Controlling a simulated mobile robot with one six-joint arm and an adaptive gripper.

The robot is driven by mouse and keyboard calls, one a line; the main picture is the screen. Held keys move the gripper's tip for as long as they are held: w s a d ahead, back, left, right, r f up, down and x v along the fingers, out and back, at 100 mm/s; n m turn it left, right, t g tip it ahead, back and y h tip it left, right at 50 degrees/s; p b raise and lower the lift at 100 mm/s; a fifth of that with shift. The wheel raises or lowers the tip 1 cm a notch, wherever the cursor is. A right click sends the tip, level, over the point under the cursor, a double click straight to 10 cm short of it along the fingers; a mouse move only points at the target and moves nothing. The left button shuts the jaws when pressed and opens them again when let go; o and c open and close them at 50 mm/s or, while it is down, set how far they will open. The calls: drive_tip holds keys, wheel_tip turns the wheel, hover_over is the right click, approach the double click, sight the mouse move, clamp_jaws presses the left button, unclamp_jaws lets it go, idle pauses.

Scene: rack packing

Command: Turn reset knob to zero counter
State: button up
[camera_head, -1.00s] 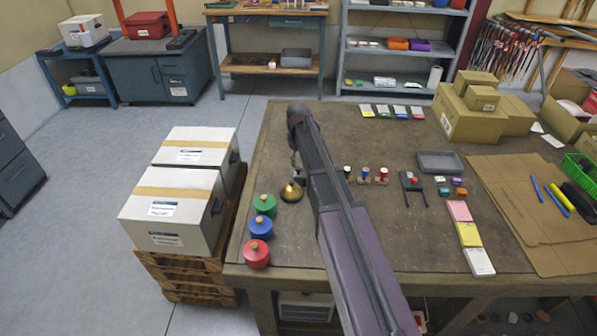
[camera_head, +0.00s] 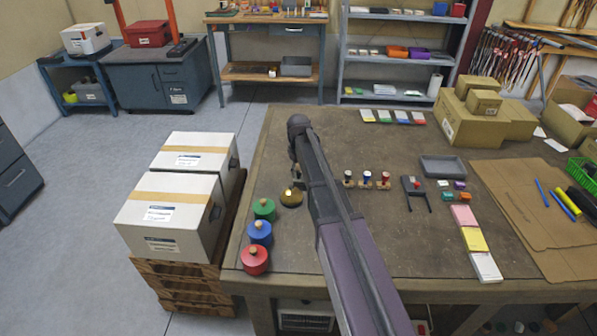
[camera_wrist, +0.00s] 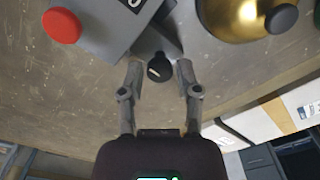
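In the wrist view, a grey counter box (camera_wrist: 103,30) hangs at the top, with a red button (camera_wrist: 61,26) and part of a dark display with a white digit (camera_wrist: 134,3). A small black knob (camera_wrist: 160,67) with a white mark sticks out from its grey housing. My gripper (camera_wrist: 158,74) is open, with one fingertip on each side of the knob. A gap shows on both sides, and I cannot tell how deep the knob sits between the fingers. In the head view, my arm hides the counter and the gripper tips.
A brass dome with a black top (camera_wrist: 240,14) is close on the right in the wrist view; it also shows in the head view (camera_head: 291,198). Green (camera_head: 264,210), blue (camera_head: 259,233) and red (camera_head: 254,261) knobbed pots line the table's left edge. White cases (camera_head: 168,219) stand beyond it.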

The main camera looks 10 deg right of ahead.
clamp_jaws()
drive_tip(key=shift+m, duration=0.5)
drive_tip(key=m, duration=0.2)
drive_tip(key=shift+m, duration=0.4)
drive_tip(key=m, duration=0.3)
drive_tip(key=shift+m, duration=0.3)
drive_tip(key=m, duration=1)
drive_tip(key=shift+m, duration=0.3)
drive_tip(key=shift+s, duration=0.1)
